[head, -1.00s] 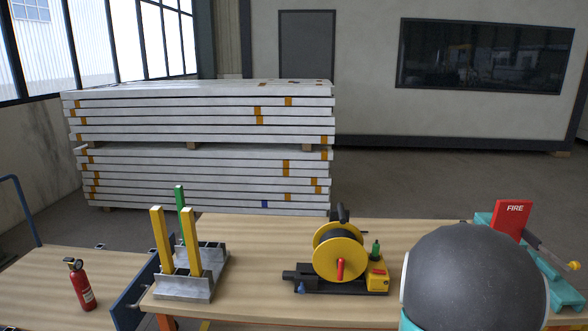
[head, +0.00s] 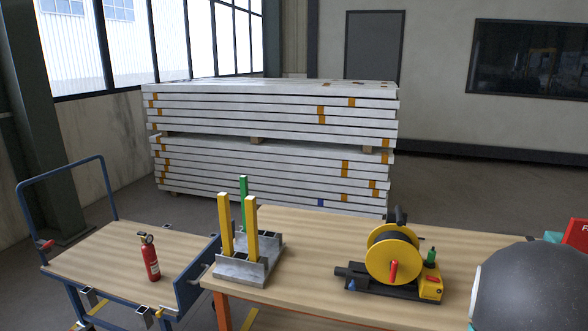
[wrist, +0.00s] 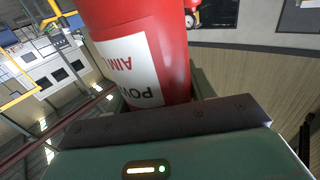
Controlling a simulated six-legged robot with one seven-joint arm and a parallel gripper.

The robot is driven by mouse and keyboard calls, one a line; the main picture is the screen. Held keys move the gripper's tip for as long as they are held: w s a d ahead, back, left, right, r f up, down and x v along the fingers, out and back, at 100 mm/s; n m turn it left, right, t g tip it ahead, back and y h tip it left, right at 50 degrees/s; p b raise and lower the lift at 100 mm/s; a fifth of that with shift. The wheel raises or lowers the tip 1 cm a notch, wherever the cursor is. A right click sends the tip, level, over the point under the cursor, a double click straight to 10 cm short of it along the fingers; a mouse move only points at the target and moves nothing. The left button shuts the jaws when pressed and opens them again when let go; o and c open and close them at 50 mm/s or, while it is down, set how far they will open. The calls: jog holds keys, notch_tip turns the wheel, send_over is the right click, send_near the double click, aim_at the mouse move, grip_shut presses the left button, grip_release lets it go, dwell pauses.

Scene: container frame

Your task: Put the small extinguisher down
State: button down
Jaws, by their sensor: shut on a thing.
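My gripper (wrist: 158,104) is shut on a red extinguisher (wrist: 150,45), which fills the upper middle of the wrist view. Its white label has black and red lettering that appears upside down. The ends of the held extinguisher are out of the picture. The held extinguisher and my gripper do not show in the head view. Another small red extinguisher (head: 151,260) with a black top stands upright on a blue cart (head: 85,255) with a wooden deck, left in the head view. I cannot tell how far my gripper is from the cart.
A wooden workbench (head: 320,235) stands right of the cart. It bears a metal rack (head: 243,272) with yellow and green posts, and a yellow cable reel (head: 393,255). A red sign (head: 578,234) is partly cut off at right. Stacked white panels (head: 270,120) stand behind. The cart deck has bare room around its extinguisher.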

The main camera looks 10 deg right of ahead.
jog(key=w+a+f+n+t+y, duration=0.4)
jog(key=w+a+f+t+y, duration=0.15)
jog(key=w+a, duration=0.65)
jog(key=w+a+f+n+t+y, duration=0.4)
jog(key=w+a+f+n, duration=0.15)
jog(key=w+a, duration=0.55)
jog(key=w+a+f+n+t+y, duration=0.15)
jog(key=a+f+y, duration=0.25)
jog(key=a, duration=0.7)
jog(key=w+a+f+n+t+y, duration=0.1)
jog(key=w+a+f+n+y, duration=0.25)
jog(key=a, duration=0.65)
jog(key=s+f, duration=0.5)
jog(key=f, duration=0.2)
jog(key=shift+s+m, duration=0.3)
jog(key=shift+m, duration=0.05)
